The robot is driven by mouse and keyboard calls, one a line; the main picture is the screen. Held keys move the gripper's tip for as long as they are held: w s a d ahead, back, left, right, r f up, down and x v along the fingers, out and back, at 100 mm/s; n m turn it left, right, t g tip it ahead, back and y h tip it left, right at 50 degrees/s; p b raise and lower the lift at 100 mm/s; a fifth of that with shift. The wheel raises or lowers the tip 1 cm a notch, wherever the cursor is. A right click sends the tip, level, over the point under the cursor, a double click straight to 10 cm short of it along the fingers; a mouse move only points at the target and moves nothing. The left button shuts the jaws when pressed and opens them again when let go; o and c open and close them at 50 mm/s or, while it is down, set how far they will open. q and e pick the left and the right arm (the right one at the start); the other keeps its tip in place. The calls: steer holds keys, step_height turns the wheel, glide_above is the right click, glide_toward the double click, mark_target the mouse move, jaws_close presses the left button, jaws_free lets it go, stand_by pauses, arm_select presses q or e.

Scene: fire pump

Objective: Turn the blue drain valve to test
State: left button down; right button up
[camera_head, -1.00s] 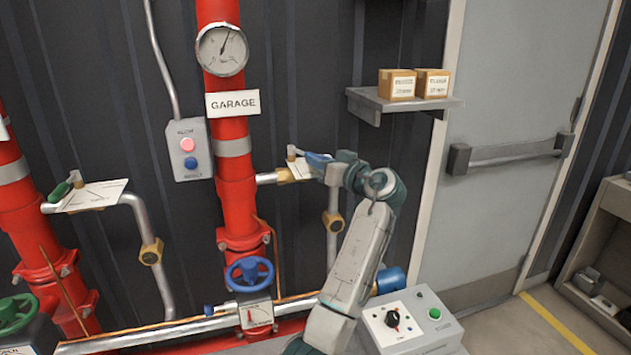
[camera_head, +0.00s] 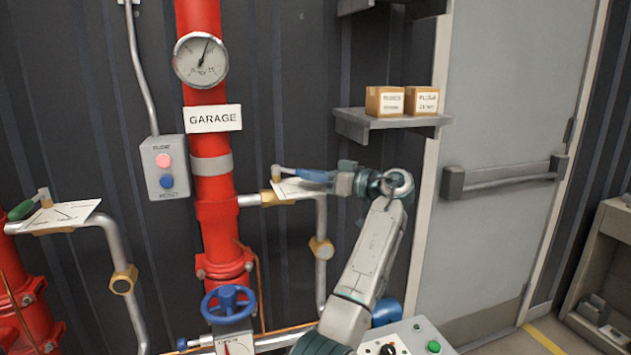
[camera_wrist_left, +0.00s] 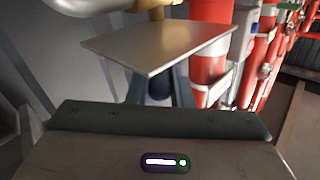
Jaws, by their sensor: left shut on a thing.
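The blue drain valve handle (camera_head: 308,175) sits on a brass valve on the silver side pipe, right of the red GARAGE riser. It points right, over a white placard (camera_head: 298,189) whose text is too small to read. My left gripper (camera_head: 338,181) is shut on the outer end of the blue handle. In the left wrist view, the placard (camera_wrist_left: 160,48) hides much of the handle, and a dark blue part (camera_wrist_left: 165,88) shows below it, by my left gripper (camera_wrist_left: 160,112). My right gripper is not in view.
A shelf (camera_head: 390,122) with two boxes hangs above my left arm. A grey door with a push bar (camera_head: 505,176) is to the right. A blue handwheel (camera_head: 228,304) is below left, and a control box (camera_head: 410,338) is below my arm. A green-handled valve (camera_head: 30,205) is at far left.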

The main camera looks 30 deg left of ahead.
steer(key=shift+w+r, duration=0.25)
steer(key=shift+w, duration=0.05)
arm_select(q)
steer(key=c, duration=1.3)
jaws_free()
steer(key=shift+w, duration=0.1)
steer(key=shift+d, duration=0.1)
steer(key=shift+d, duration=0.3)
steer(key=d+b, duration=0.2)
steer(key=d, duration=0.8)
steer(key=shift+w+b, duration=0.35)
steer(key=shift+w, duration=0.05)
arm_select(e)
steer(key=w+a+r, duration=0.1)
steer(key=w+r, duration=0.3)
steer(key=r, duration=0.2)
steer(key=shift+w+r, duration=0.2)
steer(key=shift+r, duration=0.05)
